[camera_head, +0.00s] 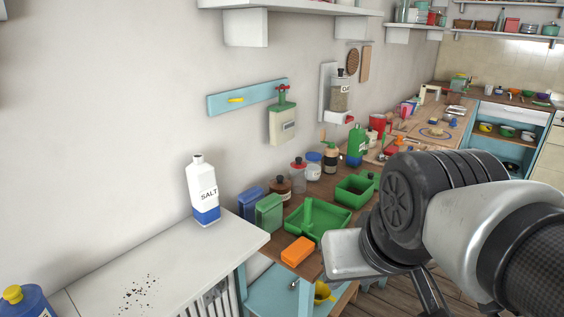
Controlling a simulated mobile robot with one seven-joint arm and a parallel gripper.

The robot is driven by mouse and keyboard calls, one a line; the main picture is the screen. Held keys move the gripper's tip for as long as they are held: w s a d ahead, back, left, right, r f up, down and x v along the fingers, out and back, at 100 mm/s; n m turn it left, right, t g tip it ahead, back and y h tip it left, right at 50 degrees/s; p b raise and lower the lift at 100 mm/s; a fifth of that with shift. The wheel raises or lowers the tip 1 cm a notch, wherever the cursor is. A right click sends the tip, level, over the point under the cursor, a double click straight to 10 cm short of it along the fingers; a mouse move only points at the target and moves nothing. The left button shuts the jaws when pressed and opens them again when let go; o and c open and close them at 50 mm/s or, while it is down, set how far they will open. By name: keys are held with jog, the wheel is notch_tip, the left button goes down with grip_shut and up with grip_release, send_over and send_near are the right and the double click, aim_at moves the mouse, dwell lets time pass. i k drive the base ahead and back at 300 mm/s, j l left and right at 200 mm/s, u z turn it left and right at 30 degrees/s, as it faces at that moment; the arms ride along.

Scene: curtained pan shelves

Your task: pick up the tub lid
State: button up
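I cannot make out the tub lid for certain in the head view; my arm covers part of the worktop where it could lie. A green tray (324,233) with an upright green piece lies on the wooden worktop, and a smaller green tub (351,195) stands behind it. My gripper (432,296) is at the lower right, in front of the worktop and partly cut off by the bottom edge. Only a dark part of it shows below my wrist, so its opening and any contents are hidden.
An orange block (298,251) lies at the worktop's near edge. Blue (252,204) and green (269,214) boxes and several bottles line the wall. A salt bottle (203,192) stands on the white counter (190,262), whose middle is clear except for dark crumbs.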

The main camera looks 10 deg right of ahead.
aim_at(372, 175)
jog(key=i+l+u, duration=0.1)
jog(key=u, duration=0.35)
jog(key=l+u, duration=0.2)
jog(key=u, duration=0.3)
jog(key=i+l, duration=0.1)
jog(key=l, duration=0.4)
jog(key=i+l, duration=0.1)
jog(key=l, duration=0.4)
jog(key=i+l, duration=0.1)
jog(key=l, duration=0.4)
jog(key=i+l, duration=0.1)
jog(key=l, duration=0.4)
jog(key=i+l, duration=0.1)
jog(key=l, duration=0.4)
jog(key=i+l, duration=0.1)
jog(key=l, duration=0.4)
jog(key=i+l, duration=0.1)
jog(key=l, duration=0.45)
jog(key=i+l, duration=0.1)
jog(key=l, duration=0.4)
